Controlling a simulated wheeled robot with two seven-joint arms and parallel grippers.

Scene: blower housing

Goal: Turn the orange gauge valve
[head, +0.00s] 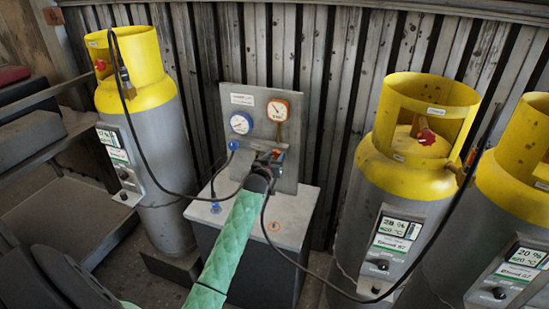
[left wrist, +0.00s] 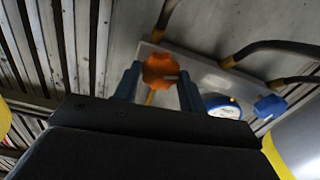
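The gauge panel (head: 262,105) stands upright on a grey block between the cylinders, with a blue-rimmed gauge (head: 241,123) and an orange-rimmed gauge (head: 278,110). My left gripper (head: 272,158) is at the panel's lower right, below the orange gauge, and largely hides the valve in the head view. In the left wrist view, the orange valve knob (left wrist: 160,70) lies between the two fingertips of my left gripper (left wrist: 160,82). The fingers flank the knob closely; I cannot tell whether they touch it. My right gripper is not in view.
A blue valve (head: 233,146) is left of my gripper; it also shows in the left wrist view (left wrist: 269,106). Yellow-topped cylinders stand left (head: 135,75) and right (head: 425,120). Black hoses (head: 175,190) cross near my arm. A corrugated wall (head: 330,75) closes the back.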

